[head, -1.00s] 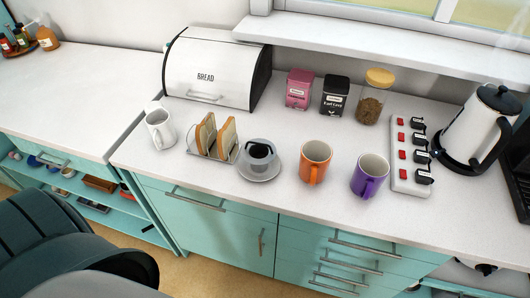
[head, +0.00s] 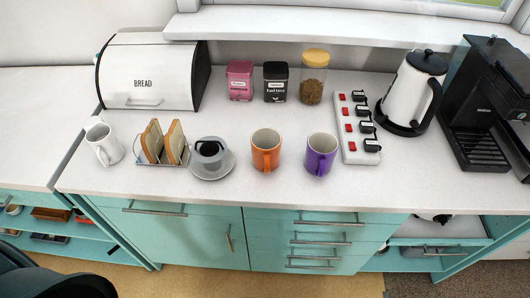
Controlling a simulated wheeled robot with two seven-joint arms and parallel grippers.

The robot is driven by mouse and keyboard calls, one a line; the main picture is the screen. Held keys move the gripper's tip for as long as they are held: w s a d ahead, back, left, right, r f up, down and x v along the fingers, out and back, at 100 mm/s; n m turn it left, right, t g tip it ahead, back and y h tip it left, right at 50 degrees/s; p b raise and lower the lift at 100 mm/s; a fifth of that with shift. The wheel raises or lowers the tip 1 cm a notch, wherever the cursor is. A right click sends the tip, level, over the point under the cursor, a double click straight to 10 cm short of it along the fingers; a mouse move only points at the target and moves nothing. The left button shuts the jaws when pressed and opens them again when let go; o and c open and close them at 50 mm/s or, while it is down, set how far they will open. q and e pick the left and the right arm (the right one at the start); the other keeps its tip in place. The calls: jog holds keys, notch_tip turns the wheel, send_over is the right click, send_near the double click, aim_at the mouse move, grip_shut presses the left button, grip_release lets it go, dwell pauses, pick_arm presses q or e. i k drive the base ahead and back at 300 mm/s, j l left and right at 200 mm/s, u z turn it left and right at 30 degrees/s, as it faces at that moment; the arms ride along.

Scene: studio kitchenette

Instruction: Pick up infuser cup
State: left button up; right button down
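A grey cup (head: 209,150) with a dark top or inside stands upright on a light saucer (head: 228,169) on the counter. It looks like the infuser cup, though I cannot make out an infuser in it. An orange mug (head: 265,151), a purple mug (head: 320,154) and a white mug (head: 103,142) stand on the same counter, apart from it. Neither of my grippers shows in the head view, so nothing is seen touching the cup.
A toast rack with bread slices (head: 163,145) stands close left of the saucer. Behind are a bread box (head: 150,75), a pink tin (head: 240,81), a black tin (head: 276,83) and a jar (head: 312,79). A power strip (head: 355,128), kettle (head: 412,92) and coffee machine (head: 485,105) stand right.

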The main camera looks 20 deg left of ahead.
aim_at(211, 149)
jog(key=l+u, duration=0.5)
jog(key=u, duration=0.2)
jog(key=l+u, duration=0.2)
jog(key=u, duration=0.15)
jog(key=k, duration=0.05)
